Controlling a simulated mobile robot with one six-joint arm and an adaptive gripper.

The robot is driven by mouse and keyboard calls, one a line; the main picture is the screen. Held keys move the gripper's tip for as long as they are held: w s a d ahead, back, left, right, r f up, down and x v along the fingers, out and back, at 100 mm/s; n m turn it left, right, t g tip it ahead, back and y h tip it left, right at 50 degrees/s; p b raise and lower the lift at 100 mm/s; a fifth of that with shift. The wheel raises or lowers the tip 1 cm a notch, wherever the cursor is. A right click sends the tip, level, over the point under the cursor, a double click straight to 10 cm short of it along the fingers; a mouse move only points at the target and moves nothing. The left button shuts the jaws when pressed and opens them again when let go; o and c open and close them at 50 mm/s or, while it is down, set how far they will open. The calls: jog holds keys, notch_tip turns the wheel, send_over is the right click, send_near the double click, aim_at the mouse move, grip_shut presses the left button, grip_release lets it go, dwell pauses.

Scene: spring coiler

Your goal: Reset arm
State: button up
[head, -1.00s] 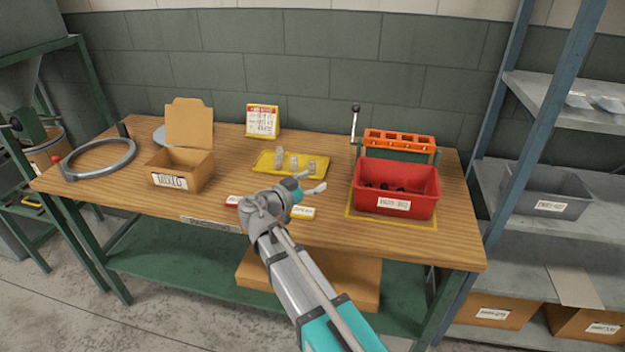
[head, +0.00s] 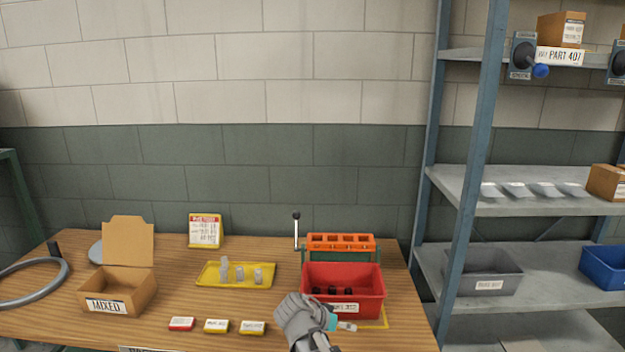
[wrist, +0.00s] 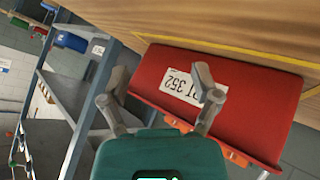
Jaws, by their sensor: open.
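My gripper (wrist: 158,92) is open and empty in the wrist view, its two grey fingers spread in front of the red bin. In the head view my arm rises from the bottom edge, and its grey wrist partly covers the front of the red bin (head: 342,282). The bin holds several dark parts and also shows in the wrist view (wrist: 255,100) with a white label on its front. I cannot tell how far the fingers are from the bin.
The wooden table (head: 170,280) carries an open MIXED box (head: 140,290), a yellow tray (head: 207,275) with grey parts, an orange rack (head: 341,242) with a lever behind the bin, and small cards in front. A shelf unit (head: 468,180) stands at the right.

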jog(key=s+d+g+y, duration=0.1)
jog(key=d, duration=0.1)
jog(key=s+d+f+n+g+y+p, duration=0.1)
jog(key=s+d, duration=0.1)
jog(key=s+d+g+y+p, duration=0.1)
jog(key=s+d, duration=0.1)
jog(key=shift+d+f+n, duration=0.1)
jog(key=shift+f+n, duration=0.15)
jog(key=shift+n, duration=0.15)
jog(key=s+d+n+g+y+p, duration=0.2)
jog(key=s+d+n+y+p, duration=0.1)
jog(key=s+y, duration=0.2)
jog(key=shift+s+r, duration=0.3)
jog(key=shift+s, duration=0.45)
jog(key=shift+d, duration=0.1)
dwell(1.1)
